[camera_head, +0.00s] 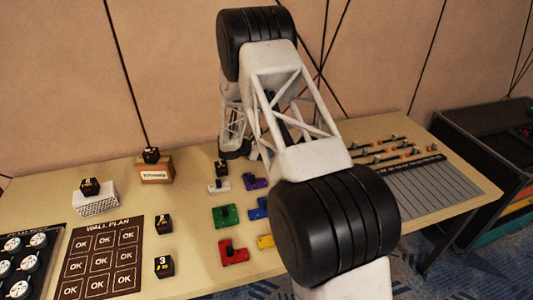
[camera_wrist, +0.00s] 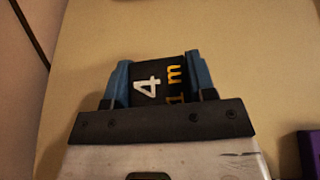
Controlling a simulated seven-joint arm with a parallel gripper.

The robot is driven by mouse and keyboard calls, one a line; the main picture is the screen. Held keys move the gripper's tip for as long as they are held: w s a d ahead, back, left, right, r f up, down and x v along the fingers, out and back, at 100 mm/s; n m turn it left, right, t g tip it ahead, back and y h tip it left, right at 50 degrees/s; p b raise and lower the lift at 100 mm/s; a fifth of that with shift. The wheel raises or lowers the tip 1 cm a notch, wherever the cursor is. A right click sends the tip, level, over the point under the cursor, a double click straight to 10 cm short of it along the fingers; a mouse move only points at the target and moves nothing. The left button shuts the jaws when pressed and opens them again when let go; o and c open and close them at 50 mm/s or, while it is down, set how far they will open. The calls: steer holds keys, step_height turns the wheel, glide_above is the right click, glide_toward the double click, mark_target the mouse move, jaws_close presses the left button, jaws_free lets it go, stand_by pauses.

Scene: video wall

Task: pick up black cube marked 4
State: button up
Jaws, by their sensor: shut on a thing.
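The black cube (camera_wrist: 150,92) with a white 4 and yellow "1 m" on it sits between the blue fingers of my gripper (camera_wrist: 158,82) in the wrist view. The fingers are shut on its two sides, with the marked face toward the camera. Pale tabletop shows around it; I cannot tell how high the cube is. In the head view my arm covers much of the scene, and I cannot make out the held cube there.
Other black cubes stand on a white mesh box (camera_head: 97,206), on a wooden box (camera_head: 155,175) and beside the wall plan board (camera_head: 74,270). Coloured blocks, including a green one (camera_head: 226,216) and a red one (camera_head: 233,252), lie mid-table. A grey slatted panel (camera_head: 432,188) lies right.

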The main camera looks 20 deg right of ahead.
step_height(320, 180, up, 9)
steer(key=shift+r, duration=0.1)
stand_by(0.4)
steer(key=shift+s, duration=0.15)
stand_by(0.5)
